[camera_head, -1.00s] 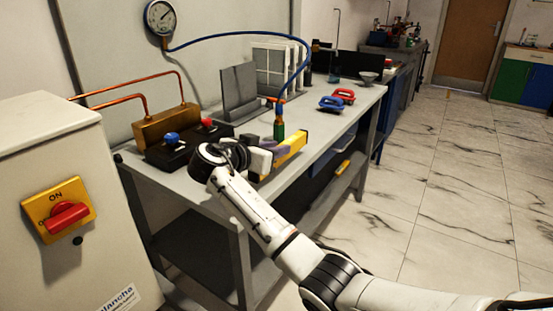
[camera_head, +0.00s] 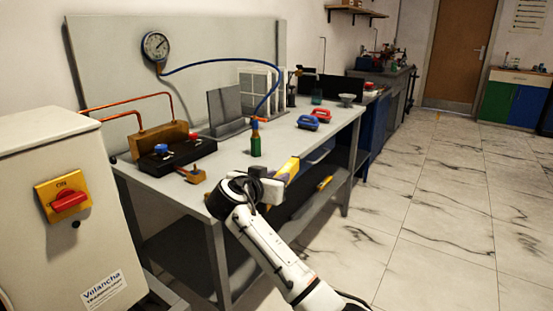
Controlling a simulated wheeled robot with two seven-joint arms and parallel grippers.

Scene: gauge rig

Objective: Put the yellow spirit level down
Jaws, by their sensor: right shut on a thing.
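The yellow spirit level (camera_head: 287,169) is at the front edge of the grey workbench (camera_head: 187,190), tilted in the picture. My right gripper (camera_head: 270,181) is shut on it, and my wrist hides its near end. I cannot tell whether the level touches the bench top. My left gripper is not in view.
A green bottle-like object (camera_head: 255,143) stands behind the level. A black box with blue and red knobs (camera_head: 178,155) and a small brass piece (camera_head: 195,176) are to the left. Blue and red clamp-like items (camera_head: 308,122) lie further back. A yellow item (camera_head: 325,183) lies on the lower shelf.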

